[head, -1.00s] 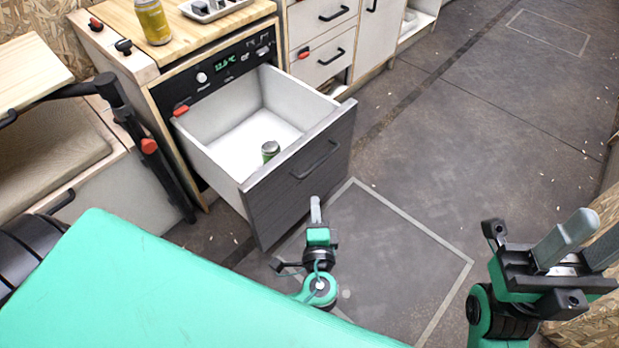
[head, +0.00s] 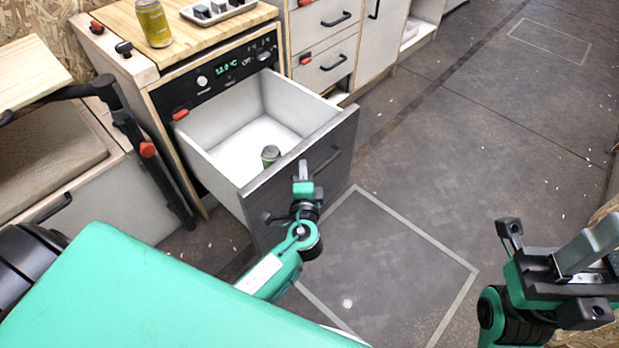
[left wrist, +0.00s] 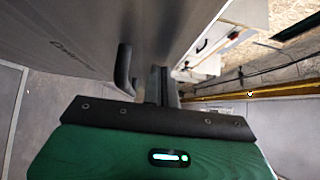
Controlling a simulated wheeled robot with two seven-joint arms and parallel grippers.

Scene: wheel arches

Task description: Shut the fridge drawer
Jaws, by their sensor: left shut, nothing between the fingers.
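The fridge drawer (head: 201,157) stands pulled out, with pale inside walls and a dark grey front (head: 262,212). A green can (head: 270,155) stands on its floor. The drawer's black handle (head: 325,161) is on the front; it also shows in the left wrist view (left wrist: 125,70). My left gripper (head: 302,172) is shut and empty, close in front of the drawer front, just left of the handle in the head view. I cannot tell whether it touches the front. My right gripper (head: 590,250) is at the far right, away from the drawer; its finger gap is unclear.
A wooden counter (head: 200,33) above the drawer holds a yellow can (head: 153,23) and a white tray (head: 222,13). White cabinets stand to the right. A black rail (head: 140,140) is at left. The grey floor (head: 440,150) on the right is clear.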

